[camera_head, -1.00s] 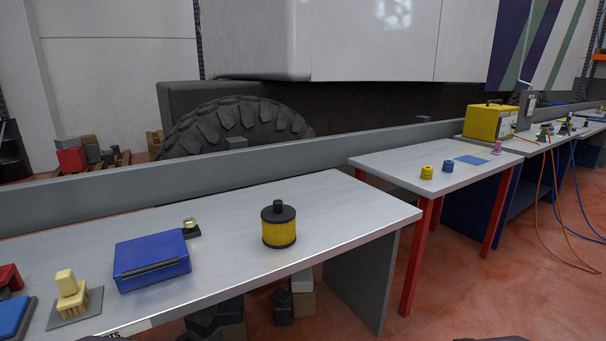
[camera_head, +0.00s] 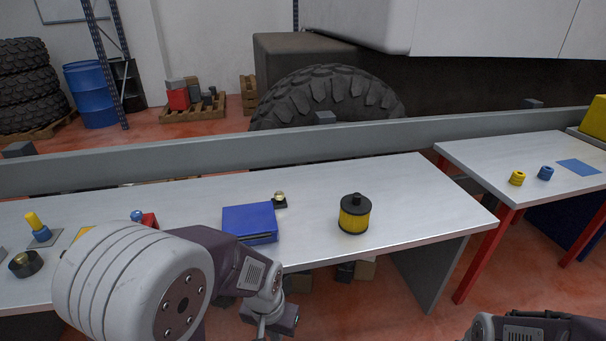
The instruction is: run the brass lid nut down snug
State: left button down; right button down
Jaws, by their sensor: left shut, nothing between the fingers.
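A small brass piece (camera_head: 279,195), which looks like the nut, sits on a black block on the near bench, behind the blue box. A yellow filter canister with a black lid and knob (camera_head: 354,213) stands upright to its right. I cannot tell whether a nut is on that lid. My left arm comes in from the lower left, and its gripper (camera_head: 277,322) is at the bottom edge, shut and empty, in front of the bench and apart from the brass piece. My right arm shows at the lower right, but its gripper is out of view.
A blue box (camera_head: 250,223) lies on the near bench (camera_head: 420,190). Yellow and blue pieces and a dark ring (camera_head: 25,264) are at the left, partly behind my arm. A second table (camera_head: 490,155) holds a yellow (camera_head: 517,178) and a blue spool. The bench right of the canister is clear.

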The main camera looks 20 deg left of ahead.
aim_at(279, 195)
jog(key=i+j+u, duration=0.1)
jog(key=i+u, duration=0.15)
jog(key=u, duration=0.15)
jog(key=i+u, duration=0.3)
jog(key=u, duration=0.15)
jog(key=i+u, duration=0.25)
jog(key=u, duration=0.15)
jog(key=i+l+u, duration=0.25)
jog(key=u, duration=0.15)
jog(key=i+l+u, duration=0.2)
jog(key=u, duration=0.25)
